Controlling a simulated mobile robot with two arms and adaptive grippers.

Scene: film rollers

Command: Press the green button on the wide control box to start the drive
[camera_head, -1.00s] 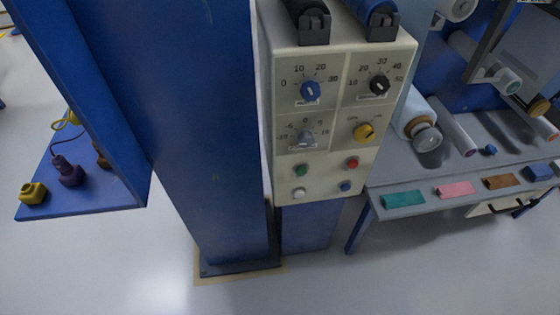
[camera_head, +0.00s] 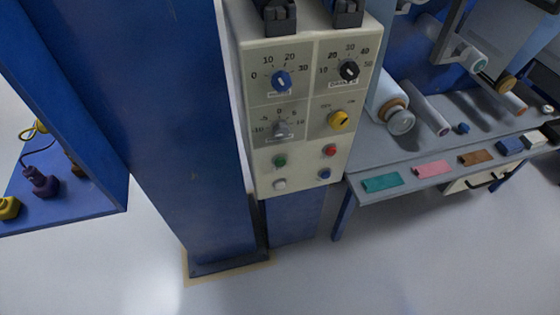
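The wide control box (camera_head: 298,155) is a cream panel fixed beside a tall blue column, near the middle of the view. The green button (camera_head: 280,161) sits at its lower left. A red button (camera_head: 330,150) is to its right, a white button (camera_head: 280,184) below it and a blue button (camera_head: 324,173) at the lower right. Above are a blue knob (camera_head: 281,81), a black knob (camera_head: 348,70), a grey knob (camera_head: 282,129) and a yellow knob (camera_head: 338,119). Neither of my grippers is in view.
The blue column (camera_head: 185,130) stands directly left of the box. A blue shelf (camera_head: 75,200) with small yellow and purple items is at far left. A grey table (camera_head: 430,150) with rollers and coloured blocks stands at right. The floor in front is clear.

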